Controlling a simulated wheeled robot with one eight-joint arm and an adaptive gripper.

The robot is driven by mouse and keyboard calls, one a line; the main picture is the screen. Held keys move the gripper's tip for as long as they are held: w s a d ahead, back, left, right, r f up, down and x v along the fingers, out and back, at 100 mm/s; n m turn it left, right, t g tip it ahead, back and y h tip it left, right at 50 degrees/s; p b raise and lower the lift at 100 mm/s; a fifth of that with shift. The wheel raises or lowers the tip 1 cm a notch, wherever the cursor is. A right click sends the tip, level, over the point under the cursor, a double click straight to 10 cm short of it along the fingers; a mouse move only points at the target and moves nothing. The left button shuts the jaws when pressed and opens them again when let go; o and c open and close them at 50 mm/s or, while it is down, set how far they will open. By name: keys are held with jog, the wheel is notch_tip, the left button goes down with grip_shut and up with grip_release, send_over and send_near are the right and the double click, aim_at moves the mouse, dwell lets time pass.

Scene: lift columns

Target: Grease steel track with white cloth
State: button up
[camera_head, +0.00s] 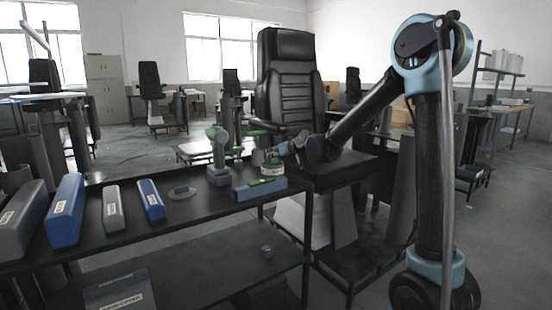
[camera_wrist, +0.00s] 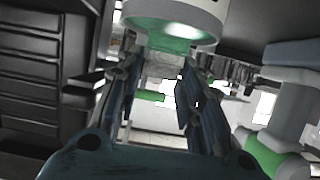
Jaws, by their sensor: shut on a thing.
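My gripper (camera_head: 282,149) reaches from the right to the right end of the dark table. It is shut on a round white-and-green piece (camera_head: 272,165), which hangs at or just above a low blue-grey block (camera_head: 262,191) with a bright green part on top. In the wrist view the two fingers (camera_wrist: 160,68) run up to the same piece (camera_wrist: 172,22), and their tips are partly hidden by it. I cannot make out a white cloth or a steel track for certain.
A black chair (camera_head: 290,80) stands close behind my gripper. The lower shelf holds a small purple thing (camera_head: 266,252).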

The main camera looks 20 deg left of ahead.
jog(key=shift+r, duration=3)
